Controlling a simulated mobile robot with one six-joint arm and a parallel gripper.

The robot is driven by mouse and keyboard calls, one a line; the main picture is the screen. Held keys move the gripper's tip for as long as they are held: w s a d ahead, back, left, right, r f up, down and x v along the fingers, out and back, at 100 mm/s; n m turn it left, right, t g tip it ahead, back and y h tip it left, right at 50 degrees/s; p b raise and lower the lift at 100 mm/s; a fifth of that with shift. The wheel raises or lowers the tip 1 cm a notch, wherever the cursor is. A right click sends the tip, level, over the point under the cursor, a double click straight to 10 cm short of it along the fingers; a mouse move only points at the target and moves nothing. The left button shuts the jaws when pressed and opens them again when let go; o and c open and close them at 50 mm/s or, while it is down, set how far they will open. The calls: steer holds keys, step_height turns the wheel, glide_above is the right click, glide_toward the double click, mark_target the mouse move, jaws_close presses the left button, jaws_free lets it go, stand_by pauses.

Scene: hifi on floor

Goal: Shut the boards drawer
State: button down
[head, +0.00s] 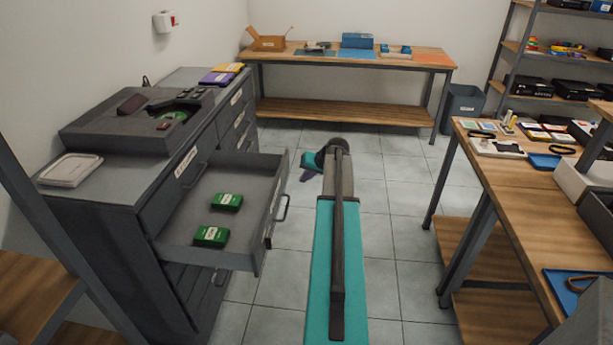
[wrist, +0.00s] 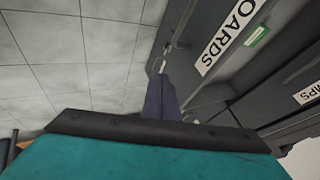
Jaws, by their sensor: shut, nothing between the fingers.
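The open boards drawer (head: 205,187) sticks out from the grey cabinet at the left. Two green boxes (head: 227,201) (head: 211,236) lie in it. Its front carries a bar handle (head: 282,208). In the wrist view its front shows a white label (wrist: 229,38) partly reading "OARDS", and one green box (wrist: 257,37) shows behind it. My gripper (head: 304,176) is shut and empty, outside the drawer front, beyond the handle in the head view. In the wrist view its dark fingers (wrist: 159,95) point toward the drawer's handle (wrist: 164,60); contact cannot be told.
A grey tray unit (head: 120,118) and a pale lidded container (head: 69,170) stand on the cabinet top. A wooden workbench (head: 530,190) with tools stands at the right, another bench (head: 345,58) at the back. The tiled floor (head: 395,240) between is clear.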

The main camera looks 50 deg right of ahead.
steer(key=w+a+f+p, duration=0.1)
steer(key=w+f+p, duration=0.2)
steer(key=w, duration=0.4)
steer(key=shift+a+f, duration=0.4)
steer(key=shift+f, duration=0.5)
